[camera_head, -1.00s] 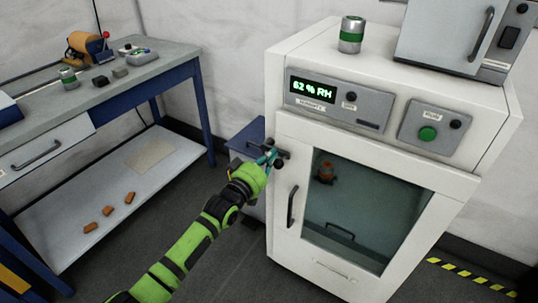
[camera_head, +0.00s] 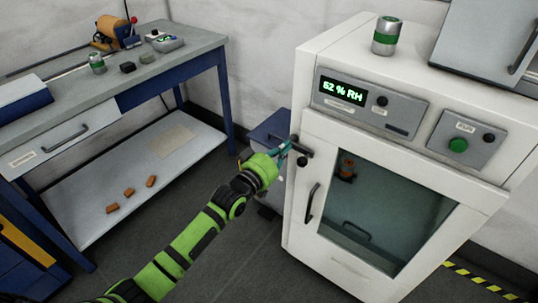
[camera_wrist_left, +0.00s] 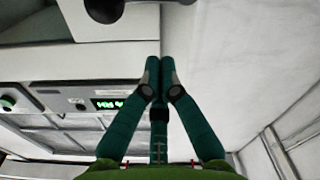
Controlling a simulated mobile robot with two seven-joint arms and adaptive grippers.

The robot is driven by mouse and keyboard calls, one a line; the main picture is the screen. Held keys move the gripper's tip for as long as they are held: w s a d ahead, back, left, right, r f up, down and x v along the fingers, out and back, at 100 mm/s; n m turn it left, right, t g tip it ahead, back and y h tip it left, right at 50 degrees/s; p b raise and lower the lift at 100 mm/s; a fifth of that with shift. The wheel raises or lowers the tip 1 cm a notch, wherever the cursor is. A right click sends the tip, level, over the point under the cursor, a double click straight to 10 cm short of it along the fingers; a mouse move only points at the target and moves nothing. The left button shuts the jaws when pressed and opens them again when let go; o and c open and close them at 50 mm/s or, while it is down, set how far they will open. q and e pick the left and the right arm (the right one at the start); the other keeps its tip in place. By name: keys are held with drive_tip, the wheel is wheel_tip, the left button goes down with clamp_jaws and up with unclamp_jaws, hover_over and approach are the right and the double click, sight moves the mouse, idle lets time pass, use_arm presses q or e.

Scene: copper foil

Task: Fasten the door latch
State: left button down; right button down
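The white humidity cabinet has a windowed door (camera_head: 338,262) that looks closed. A dark latch (camera_head: 301,150) sits at the door's upper left edge; its exact position is hard to tell at this size. My left gripper (camera_head: 287,148) is at the latch, coming from the left, and partly covers it. In the left wrist view the teal fingers (camera_wrist_left: 160,68) meet at their tips with nothing visible between them. A dark rounded part, likely the latch (camera_wrist_left: 105,8), shows at the top edge, beyond and left of the fingertips. My right gripper is not in view.
A vertical black door handle (camera_head: 312,203) is below the latch. A blue cabinet (camera_head: 268,135) stands close behind my left gripper. A workbench (camera_head: 185,50) with small items is at the left. A green-banded can (camera_head: 386,36) stands on the humidity cabinet.

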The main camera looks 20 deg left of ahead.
use_arm(q)
drive_tip(key=v, duration=0.6)
drive_tip(key=shift+s+r, duration=0.25)
drive_tip(key=shift+s, duration=0.1)
drive_tip(key=shift+d, duration=0.1)
